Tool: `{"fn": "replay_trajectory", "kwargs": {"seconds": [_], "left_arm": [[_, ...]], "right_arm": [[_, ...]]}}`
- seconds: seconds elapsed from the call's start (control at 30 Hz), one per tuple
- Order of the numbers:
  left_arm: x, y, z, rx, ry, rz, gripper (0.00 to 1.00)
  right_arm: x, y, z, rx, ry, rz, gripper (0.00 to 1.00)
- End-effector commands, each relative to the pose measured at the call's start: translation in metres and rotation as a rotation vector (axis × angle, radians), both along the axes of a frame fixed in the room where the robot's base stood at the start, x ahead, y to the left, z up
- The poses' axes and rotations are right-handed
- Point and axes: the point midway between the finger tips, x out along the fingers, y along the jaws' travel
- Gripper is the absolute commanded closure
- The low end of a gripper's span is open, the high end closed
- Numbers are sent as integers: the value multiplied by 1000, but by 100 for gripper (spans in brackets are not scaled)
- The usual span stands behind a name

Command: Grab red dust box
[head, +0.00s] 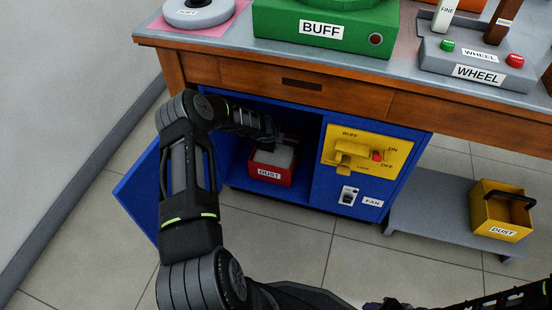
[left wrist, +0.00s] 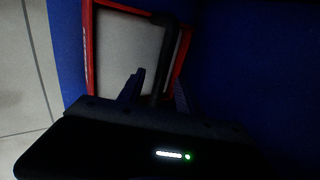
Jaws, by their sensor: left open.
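The red dust box (head: 270,172), labelled DUST, sits inside the open blue cabinet under the workbench. It holds grey dust. In the left wrist view the red box (left wrist: 90,62) shows its rim, the grey dust and a dark handle (left wrist: 165,50) across it. My left gripper reaches into the cabinet at the box; in the left wrist view its two fingers (left wrist: 158,90) are open, with the handle between or just beyond them. I cannot tell if they touch it. My right gripper cannot be made out in the head view; only dark arm parts show at the bottom right.
The blue cabinet door (head: 140,195) stands open at left. A yellow panel (head: 367,155) with a switch is right of the opening. A yellow dust box (head: 500,212) stands on a grey low shelf (head: 425,215). The wooden bench (head: 300,85) overhangs the cabinet.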

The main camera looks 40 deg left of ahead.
Motion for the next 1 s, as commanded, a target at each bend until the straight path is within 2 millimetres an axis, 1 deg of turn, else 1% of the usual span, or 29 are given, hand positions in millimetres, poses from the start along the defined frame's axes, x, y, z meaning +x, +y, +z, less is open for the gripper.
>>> {"fn": "replay_trajectory", "kwargs": {"seconds": [0.03,0.17,0.8,1.0], "left_arm": [[4,1,-9,-2,0,3,58],[11,4,-19,-1,0,2,58],[12,5,-20,1,0,1,58],[12,5,-20,1,0,1,75]], "right_arm": [[0,0,-3,0,-1,0,51],[1,0,-6,0,-2,-1,51],[1,0,-5,-1,-3,-1,51],[1,0,-5,-1,-3,-1,51]]}}
